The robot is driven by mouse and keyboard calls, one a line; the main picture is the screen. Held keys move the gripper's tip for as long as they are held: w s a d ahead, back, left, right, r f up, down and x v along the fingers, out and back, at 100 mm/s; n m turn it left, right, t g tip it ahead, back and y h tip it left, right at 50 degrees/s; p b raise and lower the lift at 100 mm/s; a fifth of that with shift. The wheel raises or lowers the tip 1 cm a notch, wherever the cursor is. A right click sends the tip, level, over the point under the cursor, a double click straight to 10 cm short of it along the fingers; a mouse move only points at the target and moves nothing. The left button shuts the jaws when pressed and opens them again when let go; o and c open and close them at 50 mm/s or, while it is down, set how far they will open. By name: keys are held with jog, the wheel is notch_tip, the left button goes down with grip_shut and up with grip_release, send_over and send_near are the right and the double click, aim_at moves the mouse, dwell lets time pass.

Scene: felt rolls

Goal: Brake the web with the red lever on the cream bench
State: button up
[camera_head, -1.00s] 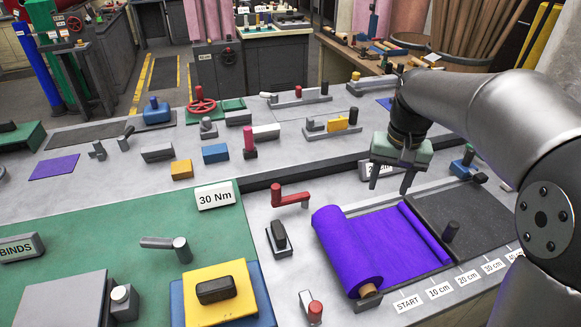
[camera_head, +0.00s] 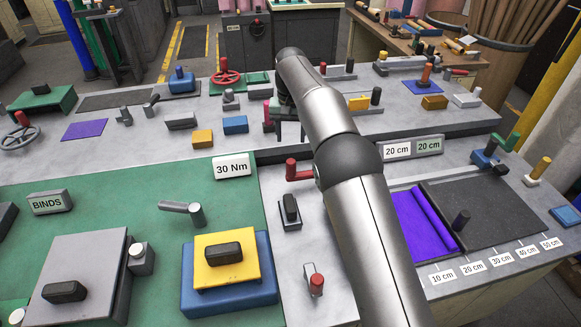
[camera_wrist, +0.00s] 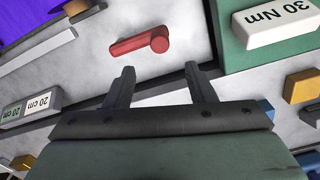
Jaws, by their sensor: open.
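The red lever (camera_head: 298,170) stands on the pale bench top (camera_head: 272,200), its arm pointing right and partly hidden by my arm. In the wrist view the red lever (camera_wrist: 130,45) lies ahead of the fingertips, apart from them. My gripper (camera_head: 288,140) is behind the lever in the head view, largely hidden by my arm. The wrist view shows my gripper (camera_wrist: 160,75) open, with nothing between its fingers.
A "30 Nm" block (camera_head: 233,167) stands left of the lever. A black-handled block (camera_head: 290,211) and a red-topped knob (camera_head: 316,284) are in front. A "20 cm" plate (camera_head: 397,151) stands behind the web. A yellow block (camera_head: 228,269) lies left.

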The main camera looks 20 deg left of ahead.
aim_at(291, 161)
notch_tip(291, 161, down, 13)
jog(key=shift+r+p, duration=0.15)
jog(key=shift+p, duration=0.6)
grip_shut()
